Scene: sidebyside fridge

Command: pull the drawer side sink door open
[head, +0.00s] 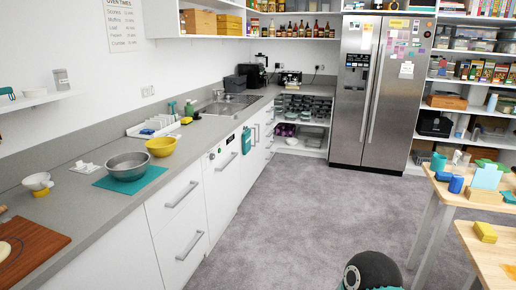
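The sink (225,105) is set in the long counter on the left, toward the back. Below it are white sink doors (254,152) with two upright handles close together. The doors look shut, seen at a steep angle. I cannot clearly make out the seam between them. A teal cloth (247,140) hangs at the near side of these doors. A narrow stack of drawers (270,134) is just beyond them. Neither of my grippers shows. A dark rounded part at the bottom edge looks like my own body.
A dishwasher-like front (222,170) and wide drawers (180,222) line the near counter. The grey carpet (285,210) is clear before the sink doors. A steel fridge (380,95) stands at the back. Wooden tables (440,192) with blocks are at right.

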